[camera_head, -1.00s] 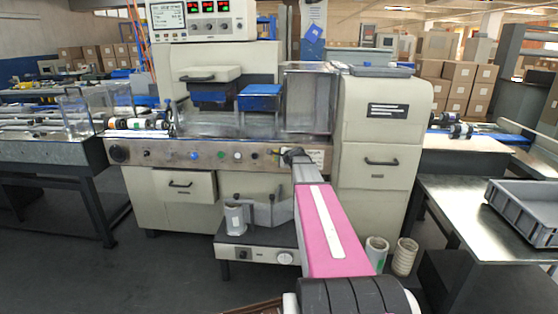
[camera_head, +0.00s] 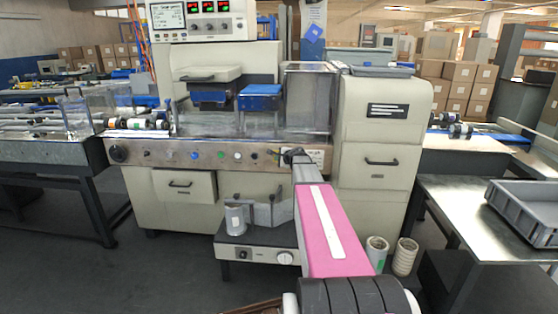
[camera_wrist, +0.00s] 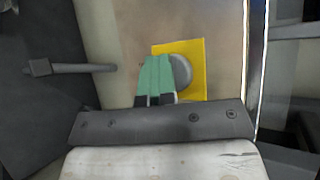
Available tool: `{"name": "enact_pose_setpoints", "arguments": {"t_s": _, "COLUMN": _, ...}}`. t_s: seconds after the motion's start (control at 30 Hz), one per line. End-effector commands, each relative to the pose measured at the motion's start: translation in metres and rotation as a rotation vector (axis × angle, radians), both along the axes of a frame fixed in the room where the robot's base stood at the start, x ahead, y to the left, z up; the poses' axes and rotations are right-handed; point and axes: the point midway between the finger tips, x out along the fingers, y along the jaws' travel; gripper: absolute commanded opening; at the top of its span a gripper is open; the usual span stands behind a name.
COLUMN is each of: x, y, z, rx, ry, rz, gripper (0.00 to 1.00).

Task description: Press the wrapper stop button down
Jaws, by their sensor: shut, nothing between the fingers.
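In the wrist view a round grey button (camera_wrist: 182,71) sits on a square yellow plate (camera_wrist: 194,50) on a beige panel. My gripper (camera_wrist: 156,60) has its green fingers together, with nothing between them. The fingertips lie over the plate and overlap the button's left edge in this view; whether they touch it I cannot tell. In the head view my gripper (camera_head: 287,154) is at the right end of the wrapper's control strip (camera_head: 210,163), and my arm hides the button there.
The strip has a blue button (camera_head: 194,155), a green one (camera_head: 221,155) and a white one (camera_head: 238,156). A grey tray (camera_head: 525,213) stands on the right table (camera_head: 455,205).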

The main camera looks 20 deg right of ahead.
Motion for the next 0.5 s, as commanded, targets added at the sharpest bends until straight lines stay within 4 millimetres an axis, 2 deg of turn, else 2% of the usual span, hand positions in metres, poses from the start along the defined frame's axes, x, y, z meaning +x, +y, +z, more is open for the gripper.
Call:
{"name": "enact_pose_setpoints", "arguments": {"t_s": 0.23, "x": -0.004, "y": 0.001, "z": 0.0, "rx": -0.001, "ry": -0.001, "rz": -0.002, "gripper": 0.0}}
{"name": "enact_pose_setpoints", "arguments": {"t_s": 0.5, "x": -0.025, "y": 0.01, "z": 0.0, "rx": 0.0, "ry": 0.0, "rz": -0.001, "gripper": 0.0}}
